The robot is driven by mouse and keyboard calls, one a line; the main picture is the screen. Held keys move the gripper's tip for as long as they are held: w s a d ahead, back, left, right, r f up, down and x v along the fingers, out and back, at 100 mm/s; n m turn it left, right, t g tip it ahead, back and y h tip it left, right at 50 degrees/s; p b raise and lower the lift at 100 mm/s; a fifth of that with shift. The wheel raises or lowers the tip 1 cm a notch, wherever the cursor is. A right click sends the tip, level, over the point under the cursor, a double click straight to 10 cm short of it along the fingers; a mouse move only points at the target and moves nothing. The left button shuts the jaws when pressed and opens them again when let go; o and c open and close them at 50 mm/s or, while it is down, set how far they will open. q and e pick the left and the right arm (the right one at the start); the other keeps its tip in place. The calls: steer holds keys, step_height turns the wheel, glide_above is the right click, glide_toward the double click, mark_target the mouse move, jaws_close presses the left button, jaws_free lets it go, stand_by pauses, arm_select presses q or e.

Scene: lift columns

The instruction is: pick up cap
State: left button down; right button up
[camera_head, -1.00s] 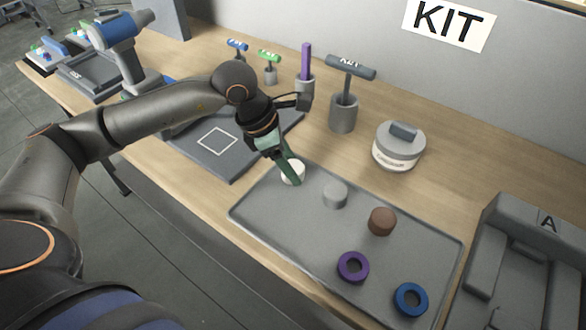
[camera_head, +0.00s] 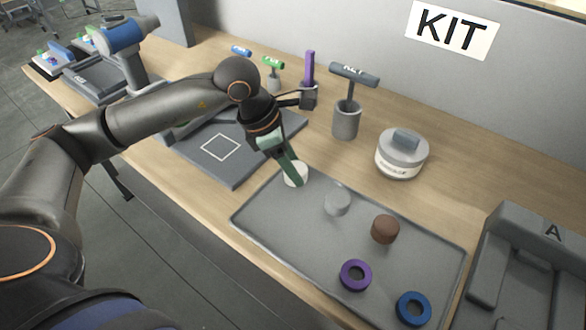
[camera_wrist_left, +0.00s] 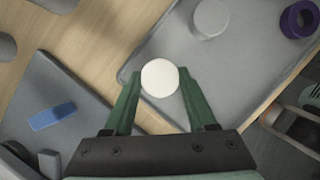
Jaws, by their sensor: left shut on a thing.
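A round white cap (camera_head: 295,174) is at the far left corner of the grey tray (camera_head: 256,216). My left gripper (camera_head: 291,170) reaches down to it with its green fingers and is shut on it. In the left wrist view, the white cap (camera_wrist_left: 160,77) sits between the two fingertips of my left gripper (camera_wrist_left: 160,88). I cannot tell whether the cap touches the tray. My right gripper is not in view.
The tray also holds a light grey disc (camera_head: 337,199), a brown cap (camera_head: 385,229), a purple ring (camera_head: 355,275) and a blue ring (camera_head: 413,308). A lidded white jar (camera_head: 401,160) and a holder with a T-handled tool (camera_head: 347,119) stand behind it.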

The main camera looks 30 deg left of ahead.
arm_select(q)
steer(key=s+r, duration=1.3)
steer(key=s, duration=0.1)
steer(key=shift+r+p, duration=0.15)
steer(key=shift+p, duration=0.15)
